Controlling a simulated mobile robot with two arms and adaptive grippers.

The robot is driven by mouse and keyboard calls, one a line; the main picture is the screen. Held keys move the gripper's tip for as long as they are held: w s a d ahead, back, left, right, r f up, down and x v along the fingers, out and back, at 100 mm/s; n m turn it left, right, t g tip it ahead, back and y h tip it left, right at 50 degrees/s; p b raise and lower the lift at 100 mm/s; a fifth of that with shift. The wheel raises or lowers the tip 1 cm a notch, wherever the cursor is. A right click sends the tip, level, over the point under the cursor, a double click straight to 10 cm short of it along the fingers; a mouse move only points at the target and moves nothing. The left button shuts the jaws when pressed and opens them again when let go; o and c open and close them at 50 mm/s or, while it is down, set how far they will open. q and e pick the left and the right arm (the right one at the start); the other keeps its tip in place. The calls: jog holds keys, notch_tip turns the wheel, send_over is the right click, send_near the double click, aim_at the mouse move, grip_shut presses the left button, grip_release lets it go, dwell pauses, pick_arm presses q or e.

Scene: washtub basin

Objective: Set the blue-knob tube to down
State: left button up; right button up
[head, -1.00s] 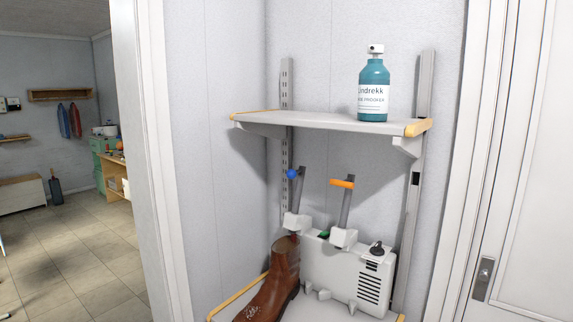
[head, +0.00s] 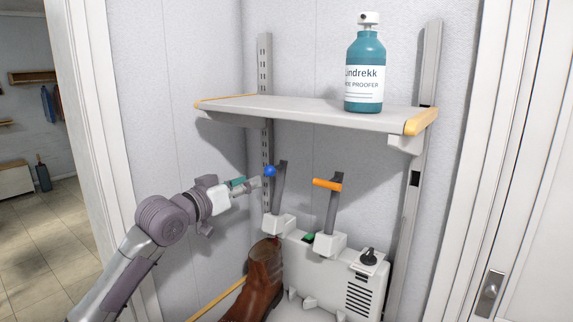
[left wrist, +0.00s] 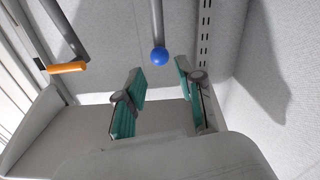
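The blue-knob tube (head: 278,189) stands up, slightly tilted, from the left socket of a white boot-dryer unit (head: 335,266). Its blue knob (head: 269,171) sits near the tube's top. My left gripper (head: 255,183) is just left of the knob in the head view, pointing at it. In the left wrist view the left gripper (left wrist: 163,90) has its two green-padded fingers apart, with nothing between them. The blue knob (left wrist: 159,56) hangs just beyond the fingertips, between their lines. My right gripper is in neither view.
A second tube with an orange handle (head: 327,184) stands to the right. A brown boot (head: 262,280) leans at the unit's left front. A shelf (head: 300,111) with a teal spray bottle (head: 365,72) is above. A wall is close on the left.

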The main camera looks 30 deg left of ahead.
aim_at(280, 167)
pick_arm(q)
jog(key=w+p, duration=0.1)
jog(key=w, duration=0.1)
jog(key=w+r+p, duration=0.1)
jog(key=w, duration=0.1)
jog(key=shift+d+r, duration=0.15)
jog(key=w+p, duration=0.1)
jog(key=w, duration=0.1)
jog(key=w+p, duration=0.1)
jog(key=w, duration=0.2)
jog(key=w+p, duration=0.1)
jog(key=w, duration=0.1)
jog(key=shift+w+d+f, duration=0.25)
jog(key=shift+w+d, duration=0.1)
jog(key=shift+w, duration=0.05)
jog(key=shift+w+f, duration=0.2)
jog(key=shift+w, duration=0.4)
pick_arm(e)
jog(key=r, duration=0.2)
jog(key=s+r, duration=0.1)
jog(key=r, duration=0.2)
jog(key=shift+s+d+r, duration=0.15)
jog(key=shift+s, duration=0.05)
pick_arm(q)
grip_shut()
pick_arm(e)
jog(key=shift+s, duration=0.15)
